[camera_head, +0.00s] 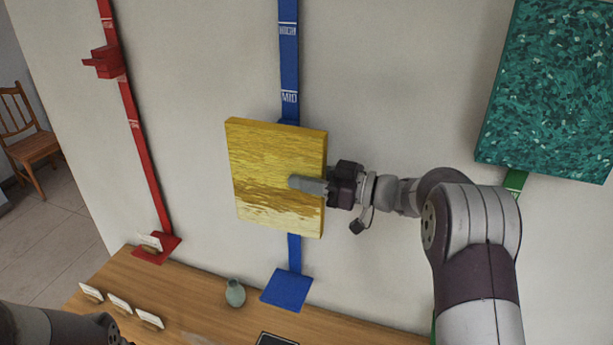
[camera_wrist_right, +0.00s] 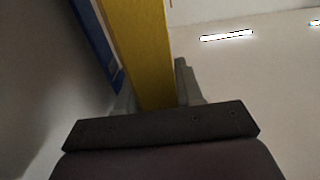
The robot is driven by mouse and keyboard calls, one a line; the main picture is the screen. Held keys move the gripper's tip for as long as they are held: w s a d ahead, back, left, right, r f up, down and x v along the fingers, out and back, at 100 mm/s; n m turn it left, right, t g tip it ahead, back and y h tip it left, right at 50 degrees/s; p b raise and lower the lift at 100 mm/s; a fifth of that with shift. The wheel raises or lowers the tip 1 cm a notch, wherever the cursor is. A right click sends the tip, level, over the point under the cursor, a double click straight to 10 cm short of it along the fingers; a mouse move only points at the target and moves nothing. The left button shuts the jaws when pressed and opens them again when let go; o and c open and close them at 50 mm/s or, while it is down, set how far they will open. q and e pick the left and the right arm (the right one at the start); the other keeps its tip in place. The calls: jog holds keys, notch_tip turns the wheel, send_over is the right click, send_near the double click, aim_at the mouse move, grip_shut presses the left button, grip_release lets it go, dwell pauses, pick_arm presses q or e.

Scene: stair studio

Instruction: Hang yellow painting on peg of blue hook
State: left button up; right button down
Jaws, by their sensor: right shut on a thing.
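The yellow painting (camera_head: 270,165) is a thick square canvas in front of the blue hook's upright (camera_head: 289,60). It covers the middle of that blue strip and any peg there, so I cannot tell whether it touches the peg. My right gripper (camera_head: 312,187) is shut on the painting's right edge. In the right wrist view the painting's yellow edge (camera_wrist_right: 140,50) stands between the two fingers (camera_wrist_right: 158,95), with the blue strip (camera_wrist_right: 95,40) beside it. Part of my left arm shows at the lower left; its gripper is out of view.
A red stand (camera_head: 135,130) with a red peg block (camera_head: 103,62) is at the left. A teal painting (camera_head: 550,90) hangs at the right over a green strip (camera_head: 515,182). The wooden table (camera_head: 200,270) below holds a small vase (camera_head: 235,293), white cards (camera_head: 120,303) and the blue base (camera_head: 287,289).

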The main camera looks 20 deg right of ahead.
jog(key=shift+f, duration=0.1)
jog(key=c, duration=0.6)
grip_release()
jog(key=shift+c, duration=0.2)
